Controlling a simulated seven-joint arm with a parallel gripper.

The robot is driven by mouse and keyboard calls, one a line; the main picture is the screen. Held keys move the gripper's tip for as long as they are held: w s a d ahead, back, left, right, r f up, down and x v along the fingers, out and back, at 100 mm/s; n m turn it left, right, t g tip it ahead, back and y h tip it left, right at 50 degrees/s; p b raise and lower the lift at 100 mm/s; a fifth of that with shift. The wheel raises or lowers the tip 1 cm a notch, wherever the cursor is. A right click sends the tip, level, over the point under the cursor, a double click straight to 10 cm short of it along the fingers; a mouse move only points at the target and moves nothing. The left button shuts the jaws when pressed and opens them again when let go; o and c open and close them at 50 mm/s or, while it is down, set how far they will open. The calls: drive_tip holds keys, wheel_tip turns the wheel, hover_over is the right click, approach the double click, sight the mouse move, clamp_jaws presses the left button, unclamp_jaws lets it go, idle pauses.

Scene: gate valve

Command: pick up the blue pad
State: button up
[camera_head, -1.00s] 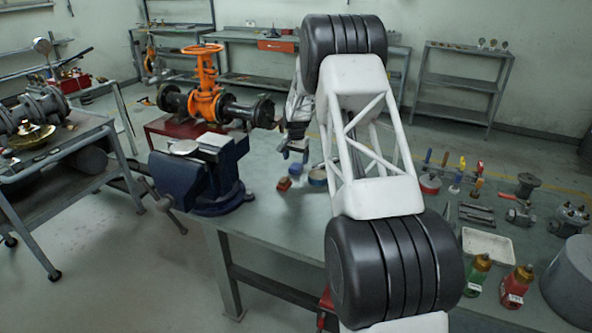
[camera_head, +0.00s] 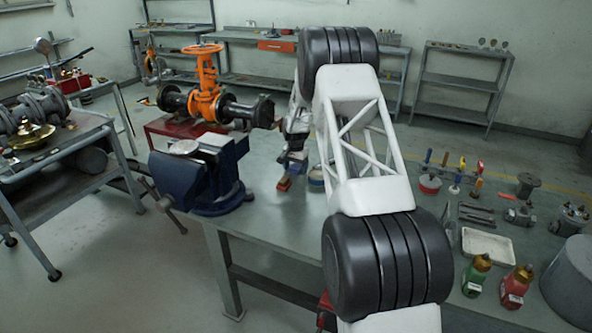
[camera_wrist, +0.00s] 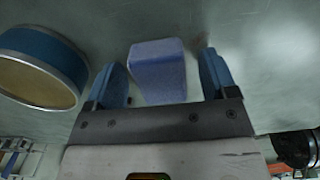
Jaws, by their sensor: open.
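The blue pad (camera_wrist: 158,70) is a small block in the middle of the wrist view. My gripper (camera_wrist: 160,62) is open, with one blue finger on each side of the pad. A gap shows between the pad and the right finger; the left side is closer, and I cannot tell whether it touches. In the head view, my gripper (camera_head: 291,163) is low over the bench to the right of the vise, and it mostly hides the pad there.
A red block (camera_head: 284,184) sits just in front of my gripper. A round blue-sided tin (camera_wrist: 40,66) is close on the left in the wrist view. The dark blue vise (camera_head: 200,172) stands on the bench (camera_head: 262,225), whose front part is clear.

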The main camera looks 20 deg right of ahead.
sight(295, 166)
idle(0.4)
drive_tip(key=c, duration=1.1)
drive_tip(key=shift+o, duration=0.2)
drive_tip(key=shift+r, duration=0.15)
drive_tip(key=shift+r, duration=1.55)
drive_tip(key=s+a, duration=0.1)
drive_tip(key=s, duration=0.4)
drive_tip(key=s+a+r, duration=0.1)
drive_tip(key=s, duration=0.4)
drive_tip(key=s+a, duration=0.1)
drive_tip(key=s, duration=0.4)
drive_tip(key=shift+s+a+r, duration=0.15)
drive_tip(key=shift+s+r, duration=0.15)
drive_tip(key=shift+s, duration=0.05)
